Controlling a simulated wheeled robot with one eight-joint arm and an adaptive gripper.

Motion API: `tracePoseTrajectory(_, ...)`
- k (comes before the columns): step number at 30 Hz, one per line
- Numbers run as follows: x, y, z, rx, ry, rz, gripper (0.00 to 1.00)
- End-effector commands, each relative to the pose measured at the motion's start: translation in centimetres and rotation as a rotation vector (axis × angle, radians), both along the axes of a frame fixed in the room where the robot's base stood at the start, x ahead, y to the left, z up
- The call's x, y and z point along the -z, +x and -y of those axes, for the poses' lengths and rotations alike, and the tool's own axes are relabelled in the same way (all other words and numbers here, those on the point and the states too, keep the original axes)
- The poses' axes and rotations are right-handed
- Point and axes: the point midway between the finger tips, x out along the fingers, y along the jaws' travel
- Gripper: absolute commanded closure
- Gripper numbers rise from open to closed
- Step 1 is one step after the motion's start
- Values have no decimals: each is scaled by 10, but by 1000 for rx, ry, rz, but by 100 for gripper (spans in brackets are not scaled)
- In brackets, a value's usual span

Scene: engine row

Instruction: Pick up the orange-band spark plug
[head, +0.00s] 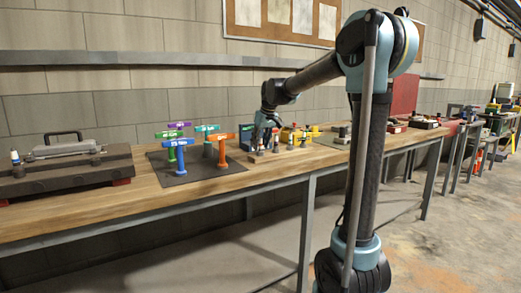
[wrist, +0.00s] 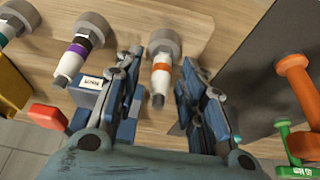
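The orange-band spark plug (wrist: 165,52) is near the middle of the wrist view, with a grey hex end at the top, a white body with an orange ring, and a grey tip towards me. My gripper (wrist: 166,68) is open, with one finger on each side of the plug. Gaps show between the fingers and the plug, and I cannot tell its height over the plug. In the head view, my gripper (head: 264,122) is over the bench among small parts; the orange band cannot be made out there.
A purple-band plug (wrist: 80,48) and another plug (wrist: 17,17) stand to the left. A blue block (wrist: 92,97) sits close to the left finger. On the right is a dark mat (wrist: 265,50) with an orange T-handle tool (wrist: 294,75) and a green one (wrist: 291,140).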

Motion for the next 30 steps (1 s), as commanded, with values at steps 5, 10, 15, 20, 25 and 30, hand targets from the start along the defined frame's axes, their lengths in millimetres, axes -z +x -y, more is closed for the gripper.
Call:
tracePoseTrajectory(5,0,0,0,0,0,0,70)
tracePoseTrajectory(10,0,0,0,0,0,0,100)
tracePoseTrajectory(15,0,0,0,0,0,0,100)
tracePoseTrajectory(20,-2,0,0,0,0,0,100)
tracePoseTrajectory(25,-18,0,0,0,0,0,100)
tracePoseTrajectory(30,-48,0,0,0,0,0,100)
